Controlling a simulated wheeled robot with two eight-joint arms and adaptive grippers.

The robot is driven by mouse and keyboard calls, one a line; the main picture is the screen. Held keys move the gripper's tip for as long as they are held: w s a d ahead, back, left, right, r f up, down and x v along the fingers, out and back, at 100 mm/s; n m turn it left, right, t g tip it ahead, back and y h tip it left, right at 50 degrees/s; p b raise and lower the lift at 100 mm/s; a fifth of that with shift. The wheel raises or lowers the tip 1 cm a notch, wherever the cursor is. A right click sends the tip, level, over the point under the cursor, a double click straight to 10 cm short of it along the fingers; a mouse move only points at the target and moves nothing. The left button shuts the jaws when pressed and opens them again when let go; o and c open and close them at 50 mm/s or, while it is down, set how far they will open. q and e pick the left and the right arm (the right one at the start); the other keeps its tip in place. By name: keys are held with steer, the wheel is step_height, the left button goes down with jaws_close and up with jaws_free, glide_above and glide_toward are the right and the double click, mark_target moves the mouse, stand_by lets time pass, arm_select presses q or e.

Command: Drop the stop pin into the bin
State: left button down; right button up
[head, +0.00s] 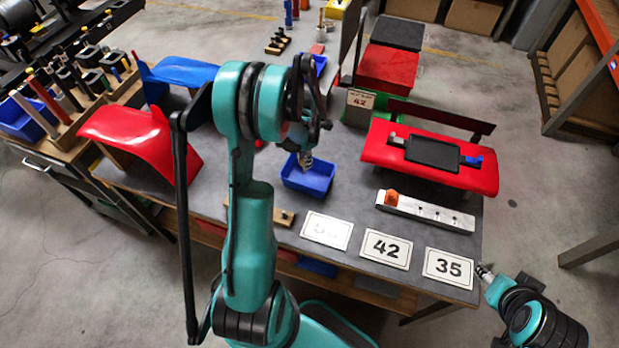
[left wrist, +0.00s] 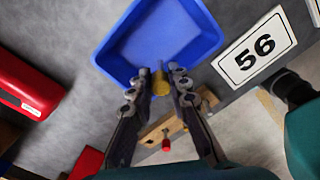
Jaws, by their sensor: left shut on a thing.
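The stop pin (left wrist: 160,83), with a yellow body, is between the fingertips of my left gripper (left wrist: 160,88) in the left wrist view. The gripper is shut on it. The blue bin (left wrist: 122,62) lies under and beyond the fingertips there, and its inside looks empty. In the head view my left gripper (head: 304,158) is over the same blue bin (head: 308,183) on the table, with its fingers mostly hidden by my arm. The gripper and pin appear above the bin's near part. My right gripper (head: 485,272) is at the lower right, off the table edge, with its jaws unclear.
A wooden strip with a red-knobbed peg (left wrist: 166,144) lies near the bin. Number cards, including 42 (head: 387,249) and 35 (head: 449,268), line the front edge.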

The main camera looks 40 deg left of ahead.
arm_select(q)
steer(key=shift+f+b, duration=1.05)
steer(key=shift+f, duration=1.25)
steer(key=c, duration=1.4)
jaws_free()
steer(key=shift+o, duration=0.2)
steer(key=shift+r, duration=0.1)
step_height(320, 180, up, 12)
steer(key=shift+f, duration=0.1)
